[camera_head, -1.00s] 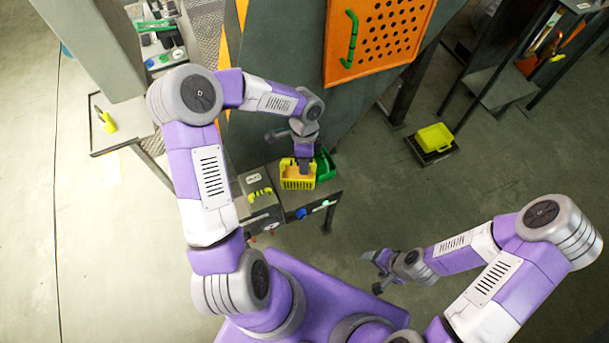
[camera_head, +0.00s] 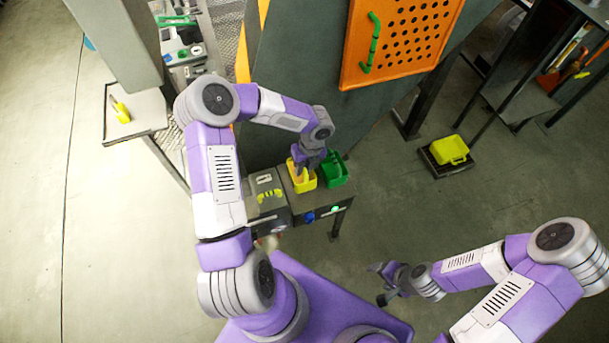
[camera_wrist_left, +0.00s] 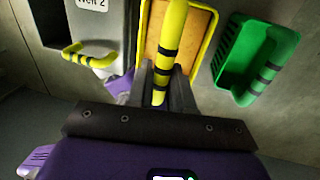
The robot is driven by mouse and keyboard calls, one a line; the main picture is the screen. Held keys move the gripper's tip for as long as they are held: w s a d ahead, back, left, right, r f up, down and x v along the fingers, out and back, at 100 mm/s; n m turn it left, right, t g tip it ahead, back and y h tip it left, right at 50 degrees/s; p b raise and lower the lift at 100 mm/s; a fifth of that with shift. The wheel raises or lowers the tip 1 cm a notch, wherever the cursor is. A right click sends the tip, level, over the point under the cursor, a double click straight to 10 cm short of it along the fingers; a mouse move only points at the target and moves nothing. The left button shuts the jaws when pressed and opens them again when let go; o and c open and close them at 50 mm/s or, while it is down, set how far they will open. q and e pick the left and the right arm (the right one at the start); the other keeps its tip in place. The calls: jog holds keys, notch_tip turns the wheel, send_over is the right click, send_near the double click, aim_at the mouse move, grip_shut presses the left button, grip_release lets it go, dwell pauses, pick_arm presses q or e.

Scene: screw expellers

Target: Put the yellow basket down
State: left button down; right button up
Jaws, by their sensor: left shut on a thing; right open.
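The yellow basket (camera_head: 304,185) is at the small grey stand, left of the green basket (camera_head: 335,172). My left gripper (camera_head: 302,166) is over it and shut on its handle. In the left wrist view the fingers (camera_wrist_left: 160,92) close around the black-banded yellow handle (camera_wrist_left: 161,40), with the basket's orange-brown inside (camera_wrist_left: 193,38) behind. The basket's underside is hidden, so I cannot tell whether it touches the stand. The green basket (camera_wrist_left: 228,60) is apart on the right. My right gripper (camera_head: 384,284) is open and empty, low at the right, away from the baskets.
The grey stand (camera_head: 332,204) has a machine box with a yellow-black handle (camera_head: 268,196) on its left. A dark panel with an orange perforated plate (camera_head: 392,70) rises behind.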

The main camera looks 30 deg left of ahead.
pick_arm(q)
jog(key=shift+f+b, duration=0.6)
jog(key=shift+f, duration=1.25)
jog(key=shift+f, duration=0.2)
jog(key=c, duration=1)
grip_release()
jog(key=shift+r, duration=0.1)
